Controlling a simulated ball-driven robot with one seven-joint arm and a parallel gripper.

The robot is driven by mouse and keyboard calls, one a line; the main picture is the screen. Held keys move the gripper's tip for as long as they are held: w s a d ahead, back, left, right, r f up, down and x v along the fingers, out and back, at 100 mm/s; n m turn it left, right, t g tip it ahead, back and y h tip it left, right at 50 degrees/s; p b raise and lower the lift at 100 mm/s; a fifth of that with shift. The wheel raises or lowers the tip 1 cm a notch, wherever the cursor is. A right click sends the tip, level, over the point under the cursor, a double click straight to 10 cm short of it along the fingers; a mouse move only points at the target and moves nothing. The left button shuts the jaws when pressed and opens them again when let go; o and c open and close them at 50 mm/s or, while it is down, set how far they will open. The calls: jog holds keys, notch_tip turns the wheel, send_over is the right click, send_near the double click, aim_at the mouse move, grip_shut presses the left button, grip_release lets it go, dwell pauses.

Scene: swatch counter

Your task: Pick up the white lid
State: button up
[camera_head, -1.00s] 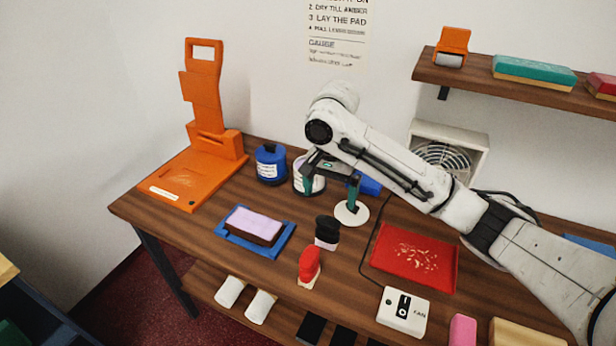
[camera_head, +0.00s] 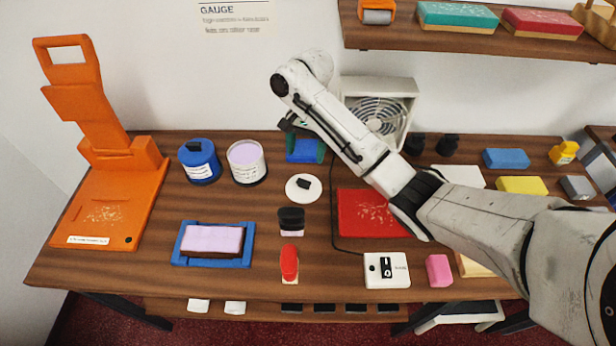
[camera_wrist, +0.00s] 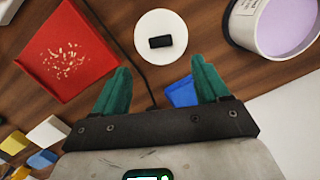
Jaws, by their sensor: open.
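The white lid (camera_head: 305,188) is a flat round disc with a black knob on top. It lies on the wooden counter, right of and a little in front of an open white tub (camera_head: 247,163) holding lilac paint. In the wrist view the lid (camera_wrist: 160,37) shows whole, just beyond the fingertips and roughly centred between them. My gripper (camera_wrist: 160,70) has two green fingers spread apart with nothing between them. In the head view the gripper is partly hidden by my arm, behind the lid near a blue block (camera_head: 303,146).
A closed blue tub (camera_head: 199,161) stands left of the open one. A red tray (camera_head: 365,212) lies right of the lid; a black-topped stamp (camera_head: 291,221) stands in front. A fan (camera_head: 377,113) stands behind. A dark cable runs between lid and tray.

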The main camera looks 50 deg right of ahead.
jog(key=b, duration=0.1)
send_over(303, 182)
jog(key=d, duration=0.1)
notch_tip(303, 182, down, 4)
jog(key=f, duration=0.1)
jog(key=shift+a+f+p, duration=0.15)
jog(key=shift+f+p, duration=0.1)
jog(key=shift+f, duration=1.15)
jog(key=shift+a+f+p, duration=0.15)
jog(key=shift+f+p, duration=0.05)
jog(key=shift+f, duration=1.15)
jog(key=c, duration=1.1)
